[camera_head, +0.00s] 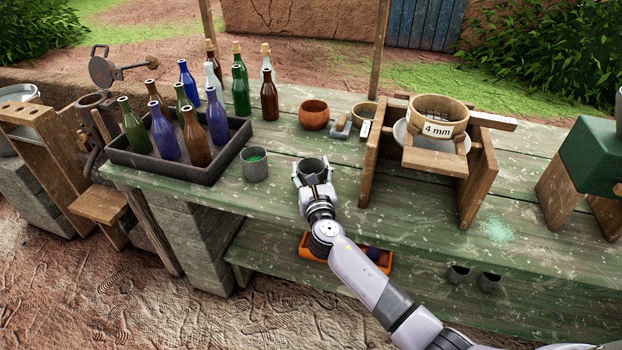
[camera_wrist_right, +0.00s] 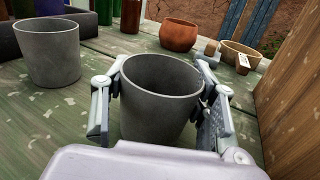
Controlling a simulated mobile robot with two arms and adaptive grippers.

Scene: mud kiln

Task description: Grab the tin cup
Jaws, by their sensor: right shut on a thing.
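A dark grey, empty cup (camera_head: 313,168) stands upright on the green plank table. My right gripper (camera_head: 312,174) is around it, its fingers shut on the cup's sides. In the right wrist view the same cup (camera_wrist_right: 162,95) fills the space between the two fingers of the gripper (camera_wrist_right: 160,108). My left gripper is not in view.
A dark tray (camera_head: 213,170) with several bottles stands at the left. A clay bowl (camera_head: 314,114) is behind the held cup. A wooden stand (camera_head: 369,160) with a "4 mm" sieve (camera_head: 437,117) is to the right. An orange bin (camera_head: 304,250) sits on the lower shelf.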

